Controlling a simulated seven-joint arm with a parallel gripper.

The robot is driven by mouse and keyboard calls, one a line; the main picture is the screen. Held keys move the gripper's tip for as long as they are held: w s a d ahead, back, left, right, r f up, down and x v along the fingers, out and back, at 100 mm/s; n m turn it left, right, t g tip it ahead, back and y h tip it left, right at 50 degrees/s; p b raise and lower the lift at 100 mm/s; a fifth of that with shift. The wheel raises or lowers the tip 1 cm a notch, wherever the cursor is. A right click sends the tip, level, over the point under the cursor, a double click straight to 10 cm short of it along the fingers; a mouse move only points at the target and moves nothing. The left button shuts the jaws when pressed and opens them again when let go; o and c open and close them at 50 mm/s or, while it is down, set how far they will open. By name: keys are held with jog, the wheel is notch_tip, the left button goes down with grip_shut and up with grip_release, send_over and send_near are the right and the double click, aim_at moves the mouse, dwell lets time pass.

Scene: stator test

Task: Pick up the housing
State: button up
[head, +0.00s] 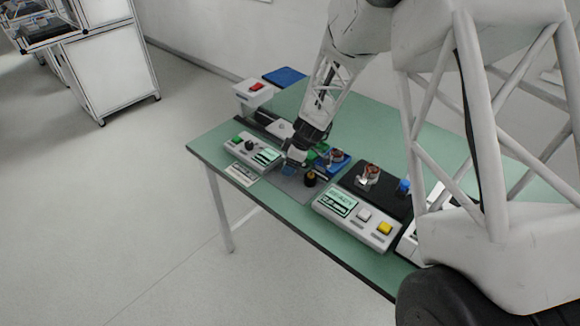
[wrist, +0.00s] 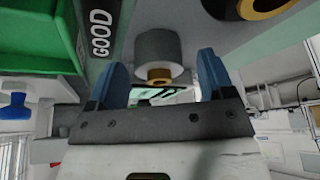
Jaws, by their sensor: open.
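A grey cylinder with a brass-coloured end (wrist: 158,55), which I take to be the housing, shows in the wrist view. It lies just beyond and between the two blue fingertips of my gripper (wrist: 161,78), which are apart with a gap around it. I cannot tell whether either finger touches it. In the head view my gripper (head: 290,164) is low over the grey mat on the green table, and the cylinder cannot be made out there. A second dark round part with a gold ring (wrist: 262,8) is cut off at the top of the wrist view.
A black and gold part (head: 310,179) stands right of my gripper. A green bin (wrist: 35,35) is beside a "GOOD" label (wrist: 101,35). A button box (head: 252,151) is at left, and a tester with a lit screen (head: 352,215) is at right. A blue bin (head: 335,163) is behind.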

jog(key=shift+c, duration=0.4)
jog(key=c, duration=0.9)
jog(key=shift+r, duration=0.1)
jog(key=shift+r, duration=0.65)
notch_tip(320, 180, up, 2)
jog(key=s+d, duration=0.1)
jog(key=s, duration=0.4)
jog(key=s+d+r, duration=0.1)
jog(key=s, duration=0.4)
jog(key=s+d, duration=0.1)
jog(key=s, duration=0.4)
jog(key=shift+s+r, duration=0.25)
jog(key=shift+s, duration=0.1)
